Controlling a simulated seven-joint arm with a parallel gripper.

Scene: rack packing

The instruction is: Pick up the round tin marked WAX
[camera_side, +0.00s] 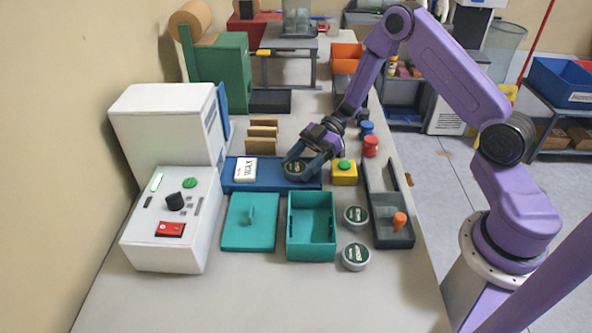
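A round dark-topped tin (294,168) is at the right part of a blue tray (272,185), partly hidden by my gripper. My gripper (304,166) reaches down over this tin, with its dark fingers beside it. I cannot tell whether they touch or grip it. A white block with dark lettering that looks like WAX (245,169) is at the tray's left end. Two more round tins with dark green tops and pale rims lie on the table, an upper tin (355,216) and a lower tin (355,257). The lettering on the tins is too small to read.
A teal open box (311,252) and its teal lid (250,223) lie in front of the tray. A yellow block with a green button (344,173) is close right of my gripper. A dark tray (400,240) holds an orange knob. A white control box (165,245) stands left. The front table is clear.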

